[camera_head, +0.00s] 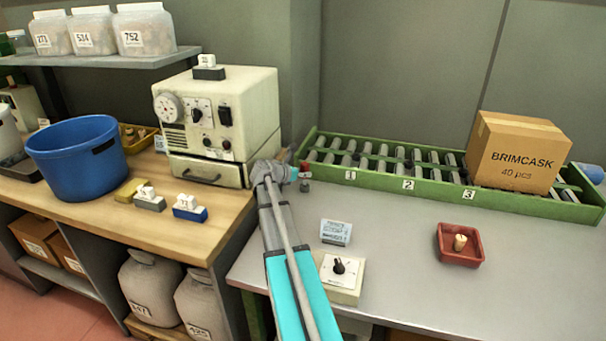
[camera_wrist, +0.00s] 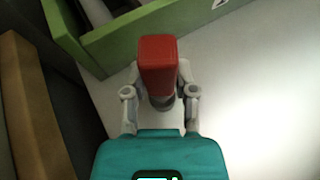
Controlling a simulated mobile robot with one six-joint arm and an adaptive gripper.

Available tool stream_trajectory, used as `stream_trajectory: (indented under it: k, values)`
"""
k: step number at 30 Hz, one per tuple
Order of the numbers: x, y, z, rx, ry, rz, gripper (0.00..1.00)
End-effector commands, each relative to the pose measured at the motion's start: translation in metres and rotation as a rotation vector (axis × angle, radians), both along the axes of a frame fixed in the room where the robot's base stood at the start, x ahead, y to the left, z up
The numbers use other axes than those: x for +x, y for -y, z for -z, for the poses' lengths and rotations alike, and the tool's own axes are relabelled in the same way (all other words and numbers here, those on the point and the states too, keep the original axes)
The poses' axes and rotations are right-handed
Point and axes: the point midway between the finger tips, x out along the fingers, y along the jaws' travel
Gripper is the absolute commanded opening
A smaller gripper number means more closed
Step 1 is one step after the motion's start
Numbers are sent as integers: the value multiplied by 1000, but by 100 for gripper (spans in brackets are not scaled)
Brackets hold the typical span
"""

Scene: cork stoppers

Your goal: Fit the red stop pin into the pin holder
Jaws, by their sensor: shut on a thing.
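The red stop pin (camera_wrist: 157,62) is between the two fingers of my gripper (camera_wrist: 161,84) in the wrist view, and the gripper is shut on it. In the head view the red pin (camera_head: 304,166) shows as a small red spot at the tip of my gripper (camera_head: 300,173), near the left end of the green roller conveyor. A small grey piece (camera_head: 304,187), perhaps the pin holder, stands on the grey table just below the gripper. A dark grey round part (camera_wrist: 162,102) shows under the pin in the wrist view. I cannot tell whether pin and holder touch.
The green roller conveyor (camera_head: 408,184) runs along the back, with a cardboard box (camera_head: 515,152) at its right. A red tray (camera_head: 459,257) holds a cork. A dial box (camera_head: 339,277) and a card (camera_head: 336,232) lie near my arm. A cream machine (camera_head: 218,125) stands left.

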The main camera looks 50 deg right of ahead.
Motion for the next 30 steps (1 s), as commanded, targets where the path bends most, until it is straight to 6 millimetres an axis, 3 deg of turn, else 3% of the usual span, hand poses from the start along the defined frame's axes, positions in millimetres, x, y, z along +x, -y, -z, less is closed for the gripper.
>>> stream_trajectory:
  k: [30]
  values:
    - [0,1,8,0,0,1,0]
